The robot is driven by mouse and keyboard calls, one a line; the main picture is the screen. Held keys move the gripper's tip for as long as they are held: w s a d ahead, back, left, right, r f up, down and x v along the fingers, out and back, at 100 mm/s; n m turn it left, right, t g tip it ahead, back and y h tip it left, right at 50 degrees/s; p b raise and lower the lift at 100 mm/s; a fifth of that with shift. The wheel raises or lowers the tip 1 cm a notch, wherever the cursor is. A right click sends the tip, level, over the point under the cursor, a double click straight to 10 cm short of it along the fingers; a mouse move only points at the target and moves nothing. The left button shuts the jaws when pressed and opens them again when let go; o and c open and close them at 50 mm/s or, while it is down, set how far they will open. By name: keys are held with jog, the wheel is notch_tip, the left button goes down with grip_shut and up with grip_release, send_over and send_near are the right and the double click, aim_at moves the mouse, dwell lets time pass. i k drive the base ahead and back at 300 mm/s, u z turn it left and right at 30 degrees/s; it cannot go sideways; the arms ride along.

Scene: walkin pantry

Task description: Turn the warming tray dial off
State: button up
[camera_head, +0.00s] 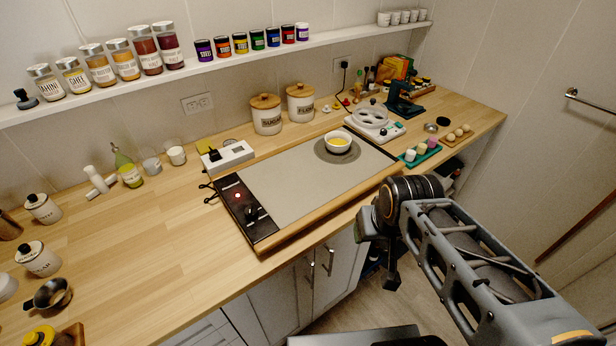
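The warming tray (290,188) lies on the wooden counter, a flat grey plate with a wooden edge. Its black control panel (240,206) is at its left end. A small black dial (256,214) sits on the panel's front half, and a small red light (237,196) shows behind it. The dial's exact setting is too small to read. My gripper (392,278) hangs in front of the counter, to the right of the panel and well apart from it. Its fingers are small and dark here, so I cannot tell their opening.
A white bowl (338,142) with yellow contents stands on the tray's far right. A white power strip (228,157) lies behind the panel. Sugar (266,116) and flour jars stand behind the tray. Cabinet handles (328,262) stick out below.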

aim_at(252, 213)
jog(key=u, duration=1)
jog(key=i, duration=0.2)
jog(key=u, duration=0.45)
